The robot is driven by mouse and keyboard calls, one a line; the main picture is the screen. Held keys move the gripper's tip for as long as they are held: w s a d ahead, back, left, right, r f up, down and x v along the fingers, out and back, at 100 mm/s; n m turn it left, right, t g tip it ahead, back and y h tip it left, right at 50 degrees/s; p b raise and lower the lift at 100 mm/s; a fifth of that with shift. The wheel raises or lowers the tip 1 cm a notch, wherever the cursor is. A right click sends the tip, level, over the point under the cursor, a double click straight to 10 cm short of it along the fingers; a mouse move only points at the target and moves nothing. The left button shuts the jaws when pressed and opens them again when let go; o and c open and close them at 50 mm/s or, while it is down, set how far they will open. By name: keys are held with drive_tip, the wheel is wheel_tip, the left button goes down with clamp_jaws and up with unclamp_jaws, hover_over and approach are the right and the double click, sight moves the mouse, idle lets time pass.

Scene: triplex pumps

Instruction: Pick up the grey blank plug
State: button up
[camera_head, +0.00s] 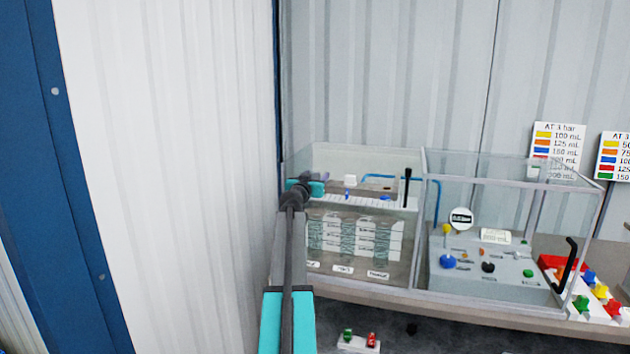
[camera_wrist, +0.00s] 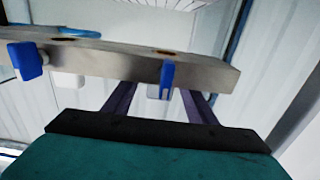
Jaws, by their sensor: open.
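I cannot pick out a grey blank plug with certainty in either view. In the wrist view my gripper (camera_wrist: 163,92) is open, its two dark fingers reaching toward a grey metal bar (camera_wrist: 110,62). A pale, whitish piece (camera_wrist: 158,92) shows between the fingers under the bar, below a blue fitting (camera_wrist: 167,78). I cannot tell if the fingers touch anything. A second blue fitting (camera_wrist: 25,60) and another pale piece (camera_wrist: 68,80) are further left. In the head view my teal wrist (camera_head: 318,188) is inside the left clear enclosure, left of the bar (camera_head: 378,186); the fingertips are not distinct.
Clear enclosure walls (camera_head: 414,245) surround the work area; a black handle (camera_head: 407,187) is on the left one. White stacked blocks (camera_head: 362,235) stand below the bar. A grey panel with knobs (camera_head: 490,270) fills the right enclosure. A metal wall (camera_head: 170,150) is close at left.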

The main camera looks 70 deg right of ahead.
drive_tip(key=shift+c, duration=0.3)
drive_tip(key=c, duration=1.1)
drive_tip(key=shift+r, duration=0.15)
drive_tip(key=shift+a+r+b, duration=0.1)
drive_tip(key=shift+r+b, duration=0.5)
drive_tip(key=shift+r, duration=1.05)
drive_tip(key=s+a+r+b, duration=0.1)
drive_tip(key=s+a+b, duration=0.2)
drive_tip(key=s+a, duration=0.6)
drive_tip(key=a, duration=0.4)
drive_tip(key=shift+r, duration=0.2)
